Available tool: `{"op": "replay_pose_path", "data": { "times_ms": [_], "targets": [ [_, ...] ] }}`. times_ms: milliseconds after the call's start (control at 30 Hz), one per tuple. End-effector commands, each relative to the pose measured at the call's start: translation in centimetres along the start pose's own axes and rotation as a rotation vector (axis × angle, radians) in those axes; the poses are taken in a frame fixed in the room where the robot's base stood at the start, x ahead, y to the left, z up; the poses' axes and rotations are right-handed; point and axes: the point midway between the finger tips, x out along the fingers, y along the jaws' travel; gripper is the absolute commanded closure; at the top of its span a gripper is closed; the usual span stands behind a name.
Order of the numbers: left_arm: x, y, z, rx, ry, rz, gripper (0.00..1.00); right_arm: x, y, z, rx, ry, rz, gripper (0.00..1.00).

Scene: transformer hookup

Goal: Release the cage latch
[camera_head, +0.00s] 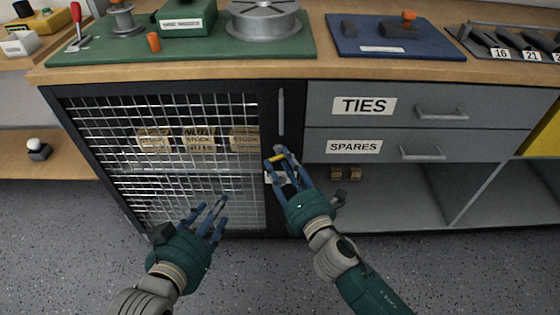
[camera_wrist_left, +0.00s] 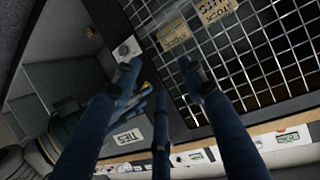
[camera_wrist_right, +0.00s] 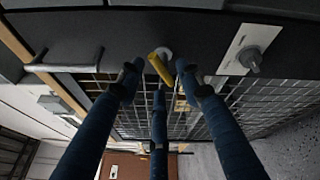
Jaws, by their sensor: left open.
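The cage (camera_head: 160,195) is a dark cabinet with a wire mesh door, and the door looks shut. A yellow latch handle (camera_head: 277,158) sits on the dark frame at the door's right. In the right wrist view the yellow handle (camera_wrist_right: 160,68) points in between the fingertips of my right gripper (camera_head: 283,165). Whether those fingers press on it cannot be told. My left gripper (camera_head: 213,212) is open and empty, in front of the lower mesh, left of the latch. A light plate with a round knob (camera_wrist_right: 250,55) is beside the latch in the right wrist view.
Cartons (camera_head: 198,139) stand behind the mesh. Drawers marked TIES (camera_head: 364,106) and SPARES (camera_head: 354,147) are right of the latch, with an open shelf (camera_head: 390,200) below. The worktop (camera_head: 300,72) overhangs the cage. The floor (camera_head: 70,250) in front is clear.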

Motion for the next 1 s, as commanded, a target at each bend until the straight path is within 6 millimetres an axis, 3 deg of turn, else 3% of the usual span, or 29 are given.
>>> {"op": "replay_pose_path", "data": {
  "times_ms": [167, 467, 600, 667, 933, 1000],
  "targets": [
    [0.1, 0.1, -0.9, 0.000, 0.040, 0.002, 0.58, 1.4, 0.0, 0.0, 0.000, 0.000, 0.000, 0.64],
    [0.1, 0.1, -1.1, 0.000, 0.045, 0.003, 0.58, 1.6, 0.0, 0.0, 0.001, 0.000, -0.001, 0.64],
    [0.1, 0.1, -1.1, 0.000, 0.045, 0.003, 0.58, 1.6, -0.1, 0.0, 0.001, 0.000, -0.001, 0.92],
    [0.1, 0.1, -1.1, 0.000, 0.045, 0.003, 0.58, 1.6, -0.1, 0.0, 0.001, 0.000, -0.001, 1.00],
    [0.2, 0.2, -1.3, -0.001, 0.059, 0.003, 0.58, 1.6, -0.1, 0.0, 0.007, -0.001, 0.001, 1.00],
    [0.3, 0.3, -2.4, -0.001, 0.107, 0.006, 0.58, 1.6, -0.2, -0.1, 0.015, -0.003, 0.003, 1.00]
  ]
}}
